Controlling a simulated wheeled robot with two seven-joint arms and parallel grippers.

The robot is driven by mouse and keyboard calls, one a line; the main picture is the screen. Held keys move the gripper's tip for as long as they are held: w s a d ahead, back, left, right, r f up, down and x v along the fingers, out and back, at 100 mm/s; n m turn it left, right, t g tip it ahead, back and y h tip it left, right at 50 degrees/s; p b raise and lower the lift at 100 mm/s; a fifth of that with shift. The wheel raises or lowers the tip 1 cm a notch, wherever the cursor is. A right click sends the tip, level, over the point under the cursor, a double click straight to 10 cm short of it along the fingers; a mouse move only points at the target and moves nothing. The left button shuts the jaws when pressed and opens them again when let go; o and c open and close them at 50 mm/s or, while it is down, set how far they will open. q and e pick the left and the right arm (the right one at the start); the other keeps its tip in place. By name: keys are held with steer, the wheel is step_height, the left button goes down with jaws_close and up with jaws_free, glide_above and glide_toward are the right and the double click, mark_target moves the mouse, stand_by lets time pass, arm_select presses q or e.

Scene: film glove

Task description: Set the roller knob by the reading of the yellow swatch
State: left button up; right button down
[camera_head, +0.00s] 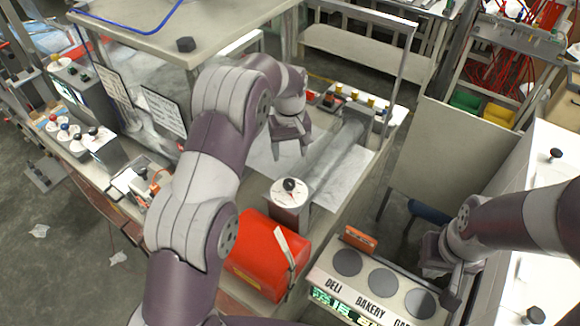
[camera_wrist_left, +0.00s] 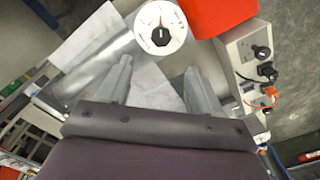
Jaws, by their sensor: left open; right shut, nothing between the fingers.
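A round white dial with a black knob (camera_head: 290,184), likely the roller knob, sits on a grey housing beside the film roll (camera_head: 335,155). My right gripper (camera_head: 445,278) is shut and empty beside the DELI/BAKERY panel. I cannot pick out a yellow swatch for certain; small yellow and red pieces (camera_head: 338,92) line the rear edge.
The DELI/BAKERY panel (camera_head: 360,285) has round grey pads and a green display. A metal frame (camera_head: 400,70) rises over the film roll. Black-knobbed boxes (camera_head: 102,147) stand at left.

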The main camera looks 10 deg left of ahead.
arm_select(q)
steer(key=b, duration=0.4)
glide_above(289, 182)
steer(key=f, duration=0.5)
steer(key=shift+s+f, duration=0.3)
steer(key=shift+s, duration=0.1)
steer(key=shift+w+f, duration=0.3)
steer(key=shift+f, duration=0.65)
steer(key=f+p, duration=0.3)
steer(key=shift+w+f, duration=0.25)
steer(key=shift+w, duration=0.05)
steer(key=shift+s+f, duration=0.35)
steer(key=shift+f, duration=0.1)
steer(key=shift+w, duration=0.2)
steer(key=shift+c, duration=0.9)
steer(key=shift+f, duration=0.1)
steer(key=c, duration=0.9)
arm_select(e)
steer(key=shift+f, duration=0.7)
